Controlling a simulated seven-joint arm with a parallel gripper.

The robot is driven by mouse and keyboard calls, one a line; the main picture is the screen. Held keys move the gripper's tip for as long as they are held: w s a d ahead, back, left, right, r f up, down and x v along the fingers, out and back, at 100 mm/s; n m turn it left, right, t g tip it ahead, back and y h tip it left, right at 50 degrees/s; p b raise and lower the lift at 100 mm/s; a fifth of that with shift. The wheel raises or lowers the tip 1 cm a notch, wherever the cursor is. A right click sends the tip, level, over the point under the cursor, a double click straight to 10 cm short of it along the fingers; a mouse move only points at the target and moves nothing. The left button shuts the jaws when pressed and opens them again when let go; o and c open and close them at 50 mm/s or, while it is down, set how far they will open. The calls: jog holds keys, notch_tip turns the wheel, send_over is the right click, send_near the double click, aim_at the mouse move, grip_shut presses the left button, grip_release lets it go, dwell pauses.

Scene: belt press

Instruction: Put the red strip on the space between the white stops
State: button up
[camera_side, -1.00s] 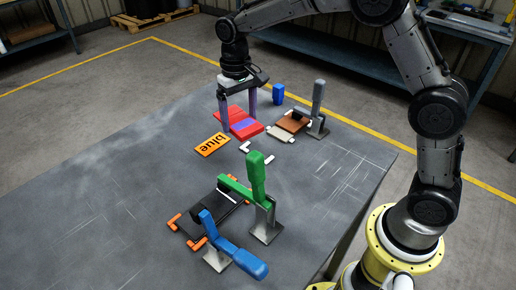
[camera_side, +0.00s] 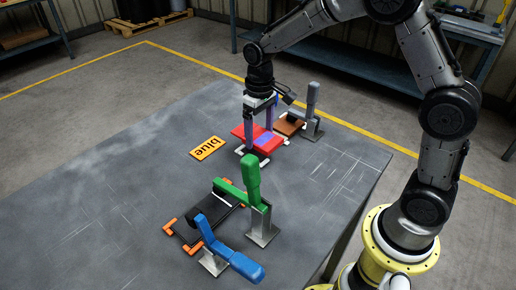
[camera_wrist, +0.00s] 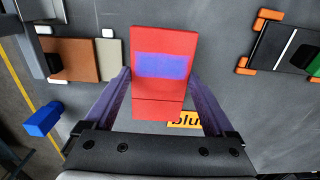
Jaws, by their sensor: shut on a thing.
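The red strip (camera_side: 243,132), with a blue-violet patch (camera_side: 264,139) on top, is between the two purple fingers of my gripper (camera_side: 258,135). In the wrist view my gripper (camera_wrist: 160,78) is shut on the strip (camera_wrist: 160,103) from both sides, and the strip lies flat and fairly square to the fingers.
A brown pad (camera_side: 289,125) with a grey-handled clamp (camera_side: 313,100) stands just right of the strip. An orange "blue" label (camera_side: 206,148) lies to the left. A black plate with orange corners (camera_side: 170,228), a green lever (camera_side: 252,180) and a blue lever (camera_side: 240,263) stand nearer.

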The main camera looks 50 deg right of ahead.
jog(key=shift+s+r, duration=0.1)
jog(key=shift+s, duration=0.05)
jog(key=shift+m, duration=0.9)
jog(key=w+a+r, duration=0.2)
jog(key=w+r, duration=0.1)
jog(key=shift+w+a+r, duration=0.15)
jog(key=shift+w+a, duration=0.1)
jog(key=shift+a, duration=0.1)
jog(key=w+a+r, duration=0.3)
jog(key=w+a, duration=0.1)
jog(key=a, duration=0.5)
jog(key=n, duration=0.2)
send_over(183, 185)
notch_tip(183, 185, down, 5)
jog(key=shift+f, duration=2.85)
jog(key=shift+f, duration=0.2)
